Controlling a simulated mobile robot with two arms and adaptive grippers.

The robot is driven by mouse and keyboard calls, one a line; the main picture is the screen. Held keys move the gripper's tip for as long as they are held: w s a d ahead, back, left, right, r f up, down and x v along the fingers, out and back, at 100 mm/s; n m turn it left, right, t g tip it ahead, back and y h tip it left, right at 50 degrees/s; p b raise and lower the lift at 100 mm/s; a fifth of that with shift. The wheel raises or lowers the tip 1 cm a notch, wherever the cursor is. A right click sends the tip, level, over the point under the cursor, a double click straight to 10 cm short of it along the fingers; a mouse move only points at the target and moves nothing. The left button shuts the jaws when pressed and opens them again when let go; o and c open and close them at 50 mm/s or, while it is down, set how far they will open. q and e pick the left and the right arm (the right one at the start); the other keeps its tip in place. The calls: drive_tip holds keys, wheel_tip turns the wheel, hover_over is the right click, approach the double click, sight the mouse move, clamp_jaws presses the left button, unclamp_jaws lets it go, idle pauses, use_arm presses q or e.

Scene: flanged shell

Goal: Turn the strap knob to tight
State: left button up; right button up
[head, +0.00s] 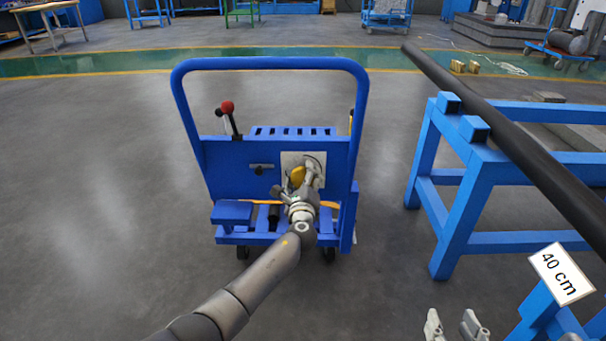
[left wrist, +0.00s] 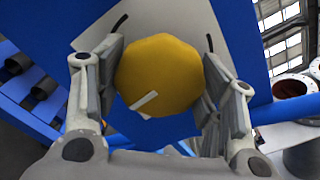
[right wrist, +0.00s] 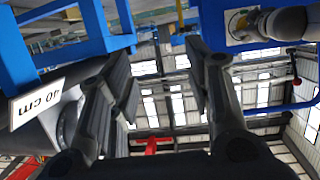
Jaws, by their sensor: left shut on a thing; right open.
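The strap knob (left wrist: 165,80) is a yellow, many-sided knob with a white mark on its face, pointing to the lower left in the left wrist view. In the head view the yellow knob (head: 297,176) shows partly behind my left gripper (head: 298,188), on a pale plate (head: 290,158) on the blue cart. In the left wrist view the fingers of my left gripper (left wrist: 160,92) are on both sides of the knob, shut on it. My right gripper (head: 455,326) is open and empty at the bottom right, and its fingers (right wrist: 163,85) show apart in the right wrist view.
The blue cart (head: 225,160) has a tall handle frame and a red-topped lever (head: 228,107). A blue stand (head: 465,190) at the right carries a long dark pipe (head: 520,145). A "40 cm" sign (head: 562,274) is near the right gripper. The floor left of the cart is clear.

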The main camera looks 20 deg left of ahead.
use_arm(q)
drive_tip(key=m+p, duration=0.1)
drive_tip(key=m, duration=0.1)
drive_tip(key=shift+r+m, duration=0.1)
drive_tip(key=shift+m, duration=0.3)
drive_tip(key=shift+m+p, duration=0.7)
drive_tip(key=shift+m, duration=0.5)
use_arm(e)
drive_tip(key=s+d+f+g+h, duration=0.2)
drive_tip(key=s+d+f+g, duration=0.2)
drive_tip(key=s+f+g, duration=0.3)
drive_tip(key=shift+s+f+g, duration=0.3)
drive_tip(key=shift+s+f, duration=1)
drive_tip(key=shift+s, duration=0.1)
use_arm(q)
drive_tip(key=o, duration=1)
drive_tip(key=v, duration=1.2)
